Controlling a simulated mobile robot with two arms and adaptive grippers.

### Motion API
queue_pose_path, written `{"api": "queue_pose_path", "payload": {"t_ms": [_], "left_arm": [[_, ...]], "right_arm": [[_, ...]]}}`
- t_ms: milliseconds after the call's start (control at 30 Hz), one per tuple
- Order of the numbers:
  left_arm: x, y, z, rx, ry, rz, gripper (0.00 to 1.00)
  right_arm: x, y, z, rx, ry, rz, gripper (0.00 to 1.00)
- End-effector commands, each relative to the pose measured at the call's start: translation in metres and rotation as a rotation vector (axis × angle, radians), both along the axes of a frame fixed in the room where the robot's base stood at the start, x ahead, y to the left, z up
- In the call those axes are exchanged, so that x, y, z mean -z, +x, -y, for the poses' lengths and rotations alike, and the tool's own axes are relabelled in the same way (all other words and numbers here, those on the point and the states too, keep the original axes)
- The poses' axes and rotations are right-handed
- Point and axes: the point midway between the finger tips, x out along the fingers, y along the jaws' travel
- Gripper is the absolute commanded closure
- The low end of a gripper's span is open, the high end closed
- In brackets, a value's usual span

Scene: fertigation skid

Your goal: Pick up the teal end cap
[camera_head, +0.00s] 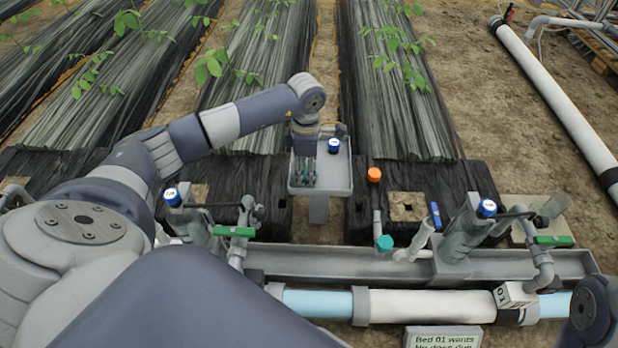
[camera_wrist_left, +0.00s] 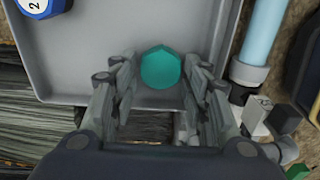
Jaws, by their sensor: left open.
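A teal end cap (camera_wrist_left: 161,68), six-sided from above, shows in the wrist view over the floor of a grey tray (camera_wrist_left: 90,45). It sits between the fingertips of my left gripper (camera_head: 306,180), with a finger on either side. The fingers are spread and point down over the tray (camera_head: 341,172); I cannot tell whether they touch the cap. Another teal piece (camera_head: 384,243) sits by a pipe stub at the trough. My right gripper is out of view.
A blue-topped cap (camera_head: 333,145), marked 2 in the wrist view (camera_wrist_left: 41,6), stands in the tray. An orange cap (camera_head: 374,174) is right of the tray. A grey trough (camera_head: 330,262) with valves and a white pipe (camera_head: 430,304) runs in front. Planted rows lie behind.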

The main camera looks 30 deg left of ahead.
Motion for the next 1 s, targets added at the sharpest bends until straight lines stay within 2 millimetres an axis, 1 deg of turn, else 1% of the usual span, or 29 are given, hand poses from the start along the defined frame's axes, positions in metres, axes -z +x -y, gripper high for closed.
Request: {"api": "queue_pose_path", "payload": {"t_ms": [33,267,300,400,767,867,1000], "left_arm": [[0.003,0.000,0.000,0.000,-0.001,0.001,0.57],[0.003,0.000,0.000,0.000,-0.001,0.001,0.57],[0.003,0.000,0.000,0.000,-0.001,0.001,0.59],[0.003,0.000,0.000,0.000,-0.001,0.001,0.80],[0.002,0.000,0.000,0.000,-0.001,0.001,0.80],[-0.002,0.000,0.000,0.000,0.000,0.001,0.80],[-0.015,0.001,0.000,0.000,0.000,0.001,0.80]], "right_arm": [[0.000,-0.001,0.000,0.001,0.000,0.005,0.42],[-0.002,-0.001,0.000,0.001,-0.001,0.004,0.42],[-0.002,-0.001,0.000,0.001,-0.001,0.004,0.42],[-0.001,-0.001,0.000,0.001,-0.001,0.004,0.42],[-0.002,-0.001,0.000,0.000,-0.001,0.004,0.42],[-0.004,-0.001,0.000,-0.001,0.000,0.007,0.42],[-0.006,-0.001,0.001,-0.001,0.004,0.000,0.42]]}}
